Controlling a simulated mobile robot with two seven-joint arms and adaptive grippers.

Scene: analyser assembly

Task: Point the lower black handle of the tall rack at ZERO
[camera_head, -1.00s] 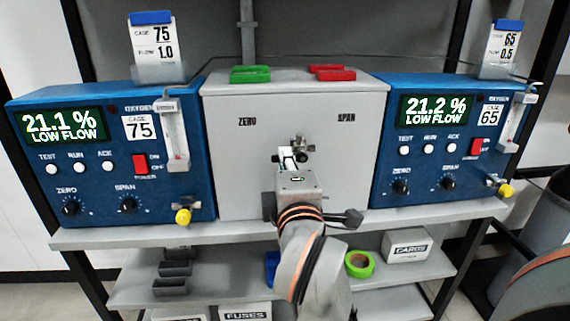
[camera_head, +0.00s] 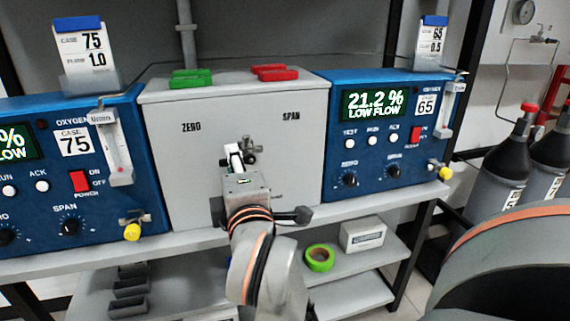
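My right gripper (camera_head: 236,158) is at the front of the grey box (camera_head: 180,115), which is marked ZERO and SPAN. Its fingertips are at or beside a small metal fitting (camera_head: 254,152) on the box; contact is unclear. My wrist hides the lower front of the box, and I cannot tell whether the fingers are closed. My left gripper is out of view. At the upper right a pressure gauge (camera_head: 523,11) and thin metal tubing (camera_head: 507,82) are on a pale wall or panel. I cannot make out a tall rack's lower black handle.
Blue analysers stand left (camera_head: 150,190) and right (camera_head: 385,175) of the box on a grey shelf. A green tape roll (camera_head: 319,257) and white box (camera_head: 362,235) lie below. Dark gas cylinders (camera_head: 500,172) stand at right, partly behind my arm.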

